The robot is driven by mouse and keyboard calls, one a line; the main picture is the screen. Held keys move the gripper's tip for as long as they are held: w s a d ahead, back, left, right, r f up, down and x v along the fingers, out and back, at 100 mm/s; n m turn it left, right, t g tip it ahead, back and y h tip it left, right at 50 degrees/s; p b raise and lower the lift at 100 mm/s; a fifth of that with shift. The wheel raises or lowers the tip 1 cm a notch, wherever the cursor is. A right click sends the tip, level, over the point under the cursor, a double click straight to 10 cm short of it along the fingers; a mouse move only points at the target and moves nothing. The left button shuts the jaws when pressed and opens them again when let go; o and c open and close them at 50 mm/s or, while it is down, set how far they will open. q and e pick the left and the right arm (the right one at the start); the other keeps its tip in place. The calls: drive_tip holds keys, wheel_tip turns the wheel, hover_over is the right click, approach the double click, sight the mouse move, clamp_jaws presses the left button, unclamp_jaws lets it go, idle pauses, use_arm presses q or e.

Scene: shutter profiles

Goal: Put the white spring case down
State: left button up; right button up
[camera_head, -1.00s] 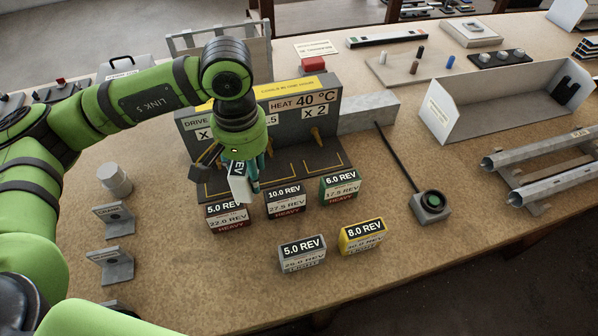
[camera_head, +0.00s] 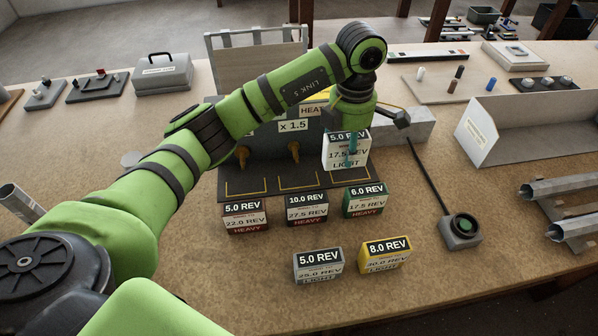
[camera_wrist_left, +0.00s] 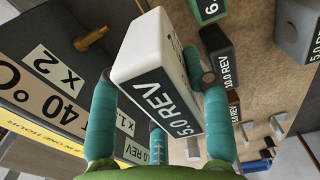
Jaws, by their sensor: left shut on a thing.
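The white spring case (camera_head: 345,158), labelled 5.0 REV, 17.5 REV, LIGHT, is held upright in my left gripper (camera_head: 352,138). It is in front of the dark drive stand, over its right-hand marked bay (camera_head: 350,176); I cannot tell whether its base touches. In the left wrist view the white case (camera_wrist_left: 150,50) sits between the teal fingers (camera_wrist_left: 158,115), which are shut on it. My right gripper is not in view.
In front of the stand are a black case (camera_head: 307,208), a red-labelled case (camera_head: 245,215) and a green case (camera_head: 366,199). A grey case (camera_head: 318,265) and a yellow case (camera_head: 385,255) are nearer. A button box (camera_head: 460,230) stands right.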

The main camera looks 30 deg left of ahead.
use_arm(q)
drive_tip(key=a+f+p, duration=0.1)
drive_tip(key=a+f, duration=0.1)
drive_tip(key=a, duration=0.1)
drive_tip(key=s+a+f+p, duration=0.1)
drive_tip(key=a, duration=0.2)
drive_tip(key=a+f+p, duration=0.1)
drive_tip(key=a+f, duration=0.1)
drive_tip(key=a, duration=0.2)
drive_tip(key=shift+s+f+p, duration=0.25)
drive_tip(key=shift+f+p, duration=0.05)
drive_tip(key=shift+a+f, duration=0.1)
drive_tip(key=shift+f, duration=0.1)
wheel_tip(320, 180, down, 3)
drive_tip(key=shift+f+p, duration=0.1)
drive_tip(key=shift+p, duration=0.8)
drive_tip(key=shift+f, duration=0.4)
drive_tip(key=shift+f, duration=0.15)
drive_tip(key=o, duration=1.3)
drive_tip(key=shift+o, duration=0.2)
